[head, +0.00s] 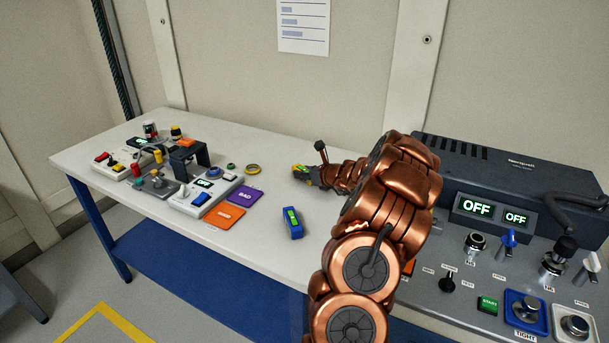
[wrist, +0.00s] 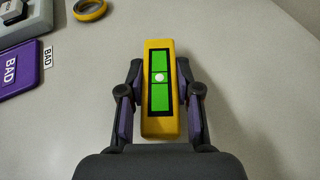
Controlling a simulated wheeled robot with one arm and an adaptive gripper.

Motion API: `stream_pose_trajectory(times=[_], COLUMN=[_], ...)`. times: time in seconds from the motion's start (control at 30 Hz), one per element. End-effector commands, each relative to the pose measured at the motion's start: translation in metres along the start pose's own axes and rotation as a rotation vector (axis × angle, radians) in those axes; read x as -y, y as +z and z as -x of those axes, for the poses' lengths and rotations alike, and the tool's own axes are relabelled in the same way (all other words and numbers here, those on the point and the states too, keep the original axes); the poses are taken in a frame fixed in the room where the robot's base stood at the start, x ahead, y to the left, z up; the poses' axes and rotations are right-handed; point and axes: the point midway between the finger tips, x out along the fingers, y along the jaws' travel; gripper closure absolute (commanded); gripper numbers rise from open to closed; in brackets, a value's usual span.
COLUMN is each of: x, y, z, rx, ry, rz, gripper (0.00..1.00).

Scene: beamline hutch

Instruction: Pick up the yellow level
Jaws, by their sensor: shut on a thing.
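The yellow level (wrist: 160,125) has a green window with a white bubble spot. In the wrist view it sits lengthwise between the two dark fingers of my gripper (wrist: 160,98), which are shut on its sides. In the head view my gripper (head: 306,175) is over the table, right of the purple pad, with the level (head: 299,169) showing small at its tip. Whether the level touches the table is hard to tell. A blue level (head: 291,222) with a green window lies on the table nearer the front edge.
The white table (head: 265,262) holds a purple BAD pad (head: 245,195), an orange pad (head: 225,216), a yellow ring (head: 253,169) and a grey switch box (head: 204,193). A large dark control console (head: 480,240) stands at the right. The tabletop around the blue level is clear.

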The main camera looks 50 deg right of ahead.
Motion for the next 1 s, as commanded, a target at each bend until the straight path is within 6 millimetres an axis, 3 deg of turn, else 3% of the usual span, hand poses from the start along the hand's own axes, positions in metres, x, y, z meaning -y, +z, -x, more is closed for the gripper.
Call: stream_pose_trajectory(times=[0.37, 0.57, 0.77, 1.0], x=[0.0, 0.0, 0.0, -0.012], y=[0.001, 0.011, 0.037, 0.025], z=[0.0, 0.005, 0.016, 0.041], rx=[0.0, 0.002, 0.004, 0.005], ry=[0.0, 0.0, -0.001, 0.002], rz=[0.0, 0.002, 0.004, -0.003], gripper=[1.0, 1.0, 1.0, 1.0])
